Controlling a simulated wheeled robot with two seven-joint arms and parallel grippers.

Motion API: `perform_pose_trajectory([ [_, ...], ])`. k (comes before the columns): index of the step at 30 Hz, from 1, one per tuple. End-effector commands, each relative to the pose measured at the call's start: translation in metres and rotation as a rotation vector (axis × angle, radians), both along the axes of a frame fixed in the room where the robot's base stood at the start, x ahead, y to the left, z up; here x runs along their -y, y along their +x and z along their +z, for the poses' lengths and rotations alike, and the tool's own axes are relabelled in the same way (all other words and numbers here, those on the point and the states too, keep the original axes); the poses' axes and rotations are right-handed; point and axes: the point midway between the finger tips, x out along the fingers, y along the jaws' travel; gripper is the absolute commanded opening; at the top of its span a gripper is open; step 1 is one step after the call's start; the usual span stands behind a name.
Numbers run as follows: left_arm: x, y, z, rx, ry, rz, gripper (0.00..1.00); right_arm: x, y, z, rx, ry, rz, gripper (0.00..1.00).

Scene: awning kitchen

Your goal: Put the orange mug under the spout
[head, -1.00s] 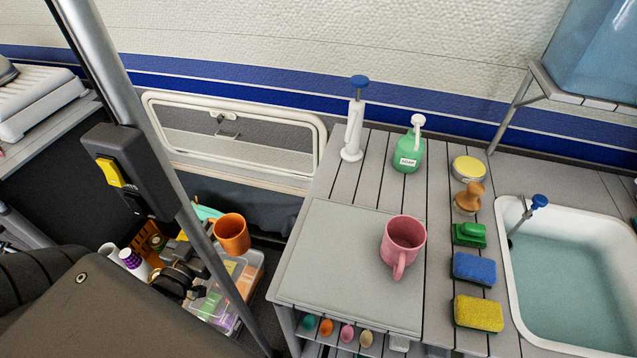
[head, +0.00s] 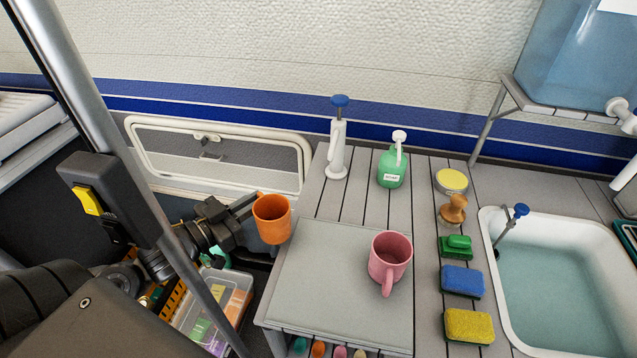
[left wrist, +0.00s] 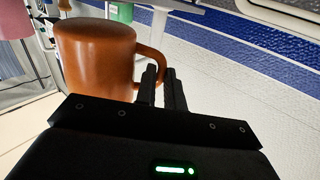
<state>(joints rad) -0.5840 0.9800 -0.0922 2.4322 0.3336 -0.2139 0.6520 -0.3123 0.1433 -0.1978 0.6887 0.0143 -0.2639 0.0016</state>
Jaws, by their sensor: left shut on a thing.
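The orange mug (head: 271,222) is held upright by my left gripper (head: 252,203), beside and above the left edge of the counter in the head view. In the left wrist view the fingers (left wrist: 161,88) are shut on the handle of the mug (left wrist: 95,60). The spout is the white tap (head: 621,112) on the blue water tank (head: 580,55), at the upper right of the head view. The white sink basin (head: 500,300) lies below and to the left of the tap. My right gripper is not in view.
A pink mug (head: 390,262) stands on the grey board (head: 315,275). A metal pole (head: 100,120) crosses the left side.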

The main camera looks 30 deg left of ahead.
Motion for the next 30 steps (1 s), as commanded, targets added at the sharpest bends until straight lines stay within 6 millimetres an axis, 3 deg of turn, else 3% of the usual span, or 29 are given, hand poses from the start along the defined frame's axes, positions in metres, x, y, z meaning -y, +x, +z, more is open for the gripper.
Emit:
perform_pose_trajectory([
  [15,0.033,0.098,0.004,0.006,-0.002,0.002,0.00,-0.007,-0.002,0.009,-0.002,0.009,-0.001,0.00],
  [30,0.046,0.134,0.002,0.003,-0.002,0.002,0.00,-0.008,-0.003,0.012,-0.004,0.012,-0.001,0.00],
])
